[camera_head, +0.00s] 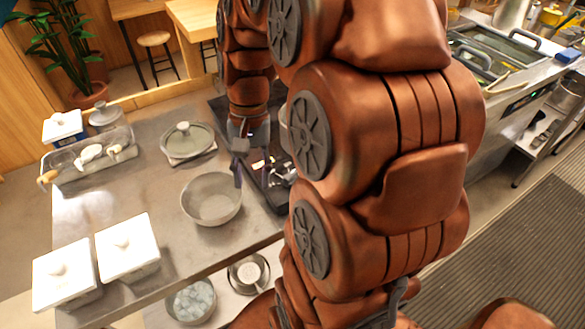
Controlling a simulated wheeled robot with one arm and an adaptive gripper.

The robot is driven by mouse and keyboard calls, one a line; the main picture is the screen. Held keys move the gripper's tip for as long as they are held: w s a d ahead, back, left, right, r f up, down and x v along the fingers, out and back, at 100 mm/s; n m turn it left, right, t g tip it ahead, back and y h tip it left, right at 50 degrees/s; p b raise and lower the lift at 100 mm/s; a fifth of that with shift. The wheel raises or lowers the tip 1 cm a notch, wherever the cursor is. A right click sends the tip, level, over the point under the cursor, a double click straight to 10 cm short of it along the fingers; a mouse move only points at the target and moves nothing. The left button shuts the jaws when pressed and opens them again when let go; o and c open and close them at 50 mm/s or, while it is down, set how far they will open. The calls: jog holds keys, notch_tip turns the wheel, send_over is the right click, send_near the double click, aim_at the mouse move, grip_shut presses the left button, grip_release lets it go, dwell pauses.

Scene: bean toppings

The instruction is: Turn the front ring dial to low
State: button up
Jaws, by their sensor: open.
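A black cooktop (262,193) sits on the counter, partly behind my arm. Small pale and metallic parts show on its surface, with a reddish spot. I cannot tell which part is the front ring dial; it is too small or hidden. My arm reaches down from the upper middle, and my gripper (252,148) is low over the cooktop's left part, pointing down. Its fingers are small and blurred, they appear apart, and I see nothing held between them. I cannot tell whether they touch the cooktop.
A metal bowl (211,199) stands left of the cooktop, close to its edge. A lidded dish (188,142) stands behind it. Two white lidded containers (128,249) are at the front left. A clear tray (92,167) with utensils lies at the far left.

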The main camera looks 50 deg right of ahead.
jog(key=w+d+f+m+y, duration=0.15)
jog(key=d+m, duration=0.35)
jog(key=d, duration=0.5)
jog(key=m+t, duration=0.2)
jog(key=m, duration=0.1)
send_near(291, 173)
jog(key=f, duration=0.1)
jog(key=shift+g+y, duration=0.25)
jog(key=shift+g, duration=0.05)
jog(key=p+x, duration=0.1)
jog(key=x, duration=0.4)
jog(key=shift+w+a+f, duration=0.1)
jog(key=shift+a+f, duration=0.05)
jog(key=shift+f, duration=0.25)
jog(key=shift+x, duration=0.9)
jog(key=shift+w, duration=0.1)
grip_shut()
